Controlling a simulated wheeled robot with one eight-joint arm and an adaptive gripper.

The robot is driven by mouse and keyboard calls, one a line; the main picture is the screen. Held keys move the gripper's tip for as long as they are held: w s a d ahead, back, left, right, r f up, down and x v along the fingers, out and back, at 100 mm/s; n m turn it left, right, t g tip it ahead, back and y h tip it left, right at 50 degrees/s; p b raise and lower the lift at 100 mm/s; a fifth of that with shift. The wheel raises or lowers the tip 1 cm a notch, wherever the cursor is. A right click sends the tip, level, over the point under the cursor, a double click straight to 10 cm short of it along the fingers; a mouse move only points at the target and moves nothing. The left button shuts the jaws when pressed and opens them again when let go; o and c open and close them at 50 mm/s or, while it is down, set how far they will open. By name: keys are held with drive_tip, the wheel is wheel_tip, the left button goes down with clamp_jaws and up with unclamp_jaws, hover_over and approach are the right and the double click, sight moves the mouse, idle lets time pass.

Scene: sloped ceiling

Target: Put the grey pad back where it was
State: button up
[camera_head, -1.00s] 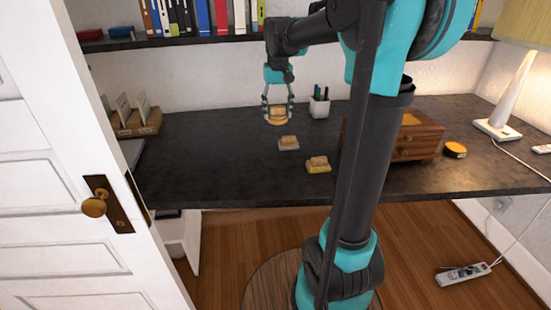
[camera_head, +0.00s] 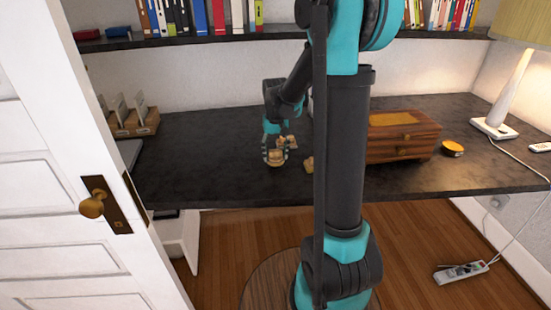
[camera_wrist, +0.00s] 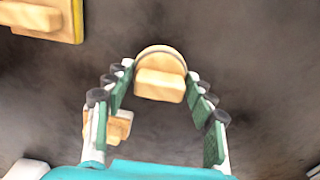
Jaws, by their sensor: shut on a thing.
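My gripper (camera_head: 274,150) is over the middle of the desk, shut on a pad with a tan block on top (camera_head: 275,162). In the wrist view this held pad (camera_wrist: 159,84) sits between the fingertips (camera_wrist: 160,72); its rounded base looks cream rather than clearly grey. I cannot tell whether it touches the desk. A second block-topped pad, pale greyish (camera_head: 290,141), lies just behind and right of the gripper, partly covered; a pad also shows past the left finger (camera_wrist: 119,126). A yellow-edged pad (camera_head: 309,163) lies to the right, partly hidden by my arm; it shows top left in the wrist view (camera_wrist: 45,18).
The dark desk (camera_head: 200,165) is clear left of the gripper. A wooden box (camera_head: 405,145), a round yellow item (camera_head: 452,149) and a lamp (camera_head: 494,128) stand right. A wooden file holder (camera_head: 135,125) stands back left. My arm mostly hides the pen cup.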

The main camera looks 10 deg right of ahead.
sight(276, 151)
drive_tip(key=shift+f, duration=1.05)
drive_tip(key=o, duration=1.1)
drive_tip(key=shift+f, duration=0.1)
wheel_tip(276, 151, up, 12)
drive_tip(key=s+d+f+t, duration=0.1)
drive_tip(key=s+f, duration=0.3)
drive_tip(key=s, duration=0.3)
drive_tip(key=s+d+f+t, duration=0.1)
drive_tip(key=s+f, duration=0.3)
drive_tip(key=s, duration=0.3)
drive_tip(key=s+d+f+t, duration=0.2)
drive_tip(key=s+f, duration=0.3)
drive_tip(key=s, duration=0.3)
drive_tip(key=shift+w+r, duration=0.1)
